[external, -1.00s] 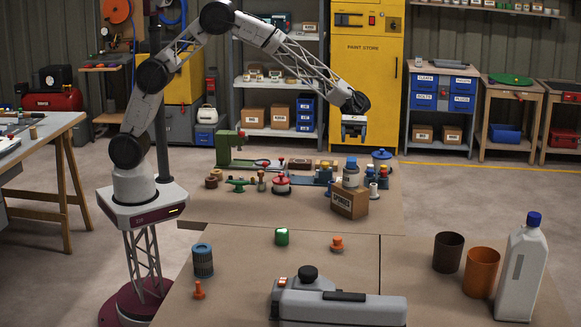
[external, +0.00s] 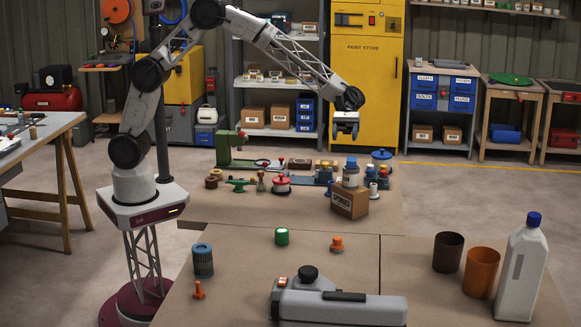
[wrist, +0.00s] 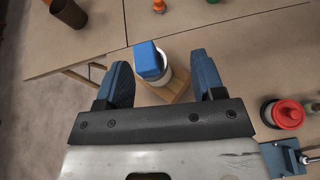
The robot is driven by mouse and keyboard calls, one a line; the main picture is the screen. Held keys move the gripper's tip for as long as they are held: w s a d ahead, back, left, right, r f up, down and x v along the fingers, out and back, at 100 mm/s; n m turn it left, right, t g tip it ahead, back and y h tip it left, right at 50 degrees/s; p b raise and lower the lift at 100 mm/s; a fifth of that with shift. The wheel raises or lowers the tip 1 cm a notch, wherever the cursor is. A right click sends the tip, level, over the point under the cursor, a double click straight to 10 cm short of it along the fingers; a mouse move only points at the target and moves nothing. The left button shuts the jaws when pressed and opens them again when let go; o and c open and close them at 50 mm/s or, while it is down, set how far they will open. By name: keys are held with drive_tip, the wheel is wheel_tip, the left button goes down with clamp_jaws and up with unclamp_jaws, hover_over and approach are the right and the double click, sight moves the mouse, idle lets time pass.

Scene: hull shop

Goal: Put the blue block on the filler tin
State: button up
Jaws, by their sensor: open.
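The blue block (external: 351,162) rests on top of a pale tin (external: 350,177), which I take to be the filler tin. The tin stands upright on a brown cardboard box (external: 350,201). In the wrist view the blue block (wrist: 147,60) covers much of the tin's top and looks off-centre on it; the tin's white rim (wrist: 167,70) shows to the right. My gripper (external: 345,128) is open and empty, in the air above the block and apart from it. In the wrist view its two blue fingers (wrist: 163,80) stand wide, with block and tin visible between them.
Several small items crowd the bench left of the box, including a red-lidded tin (external: 282,182); a blue-lidded pot (external: 382,159) stands behind, right. On the front bench are a green cap (external: 281,236), an orange knob (external: 337,243), cups (external: 481,271) and a white bottle (external: 522,268). Bare board lies between.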

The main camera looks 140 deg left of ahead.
drive_tip(key=s+d+r+m+g+y, duration=0.15)
drive_tip(key=s+d+r+m, duration=0.25)
drive_tip(key=d, duration=0.8)
drive_tip(key=s+d+r+m+g+y, duration=0.1)
drive_tip(key=s+d+r+m+g, duration=0.25)
drive_tip(key=d, duration=0.95)
drive_tip(key=s+d+r+m+g+y, duration=0.1)
drive_tip(key=s+d+r+m, duration=0.35)
drive_tip(key=d, duration=0.75)
drive_tip(key=s+d+f+m+y, duration=0.1)
drive_tip(key=s+d+m, duration=0.3)
drive_tip(key=s, duration=0.5)
drive_tip(key=s+d+f+m+y, duration=0.1)
drive_tip(key=s+d+m+y, duration=0.2)
drive_tip(key=s+d+m, duration=0.2)
drive_tip(key=s+d+f+m+y, duration=0.1)
drive_tip(key=s+d+m, duration=0.3)
drive_tip(key=s+d, duration=0.5)
drive_tip(key=s+y, duration=0.1)
drive_tip(key=s, duration=0.5)
drive_tip(key=shift+f+m, duration=0.15)
drive_tip(key=shift+m, duration=0.25)
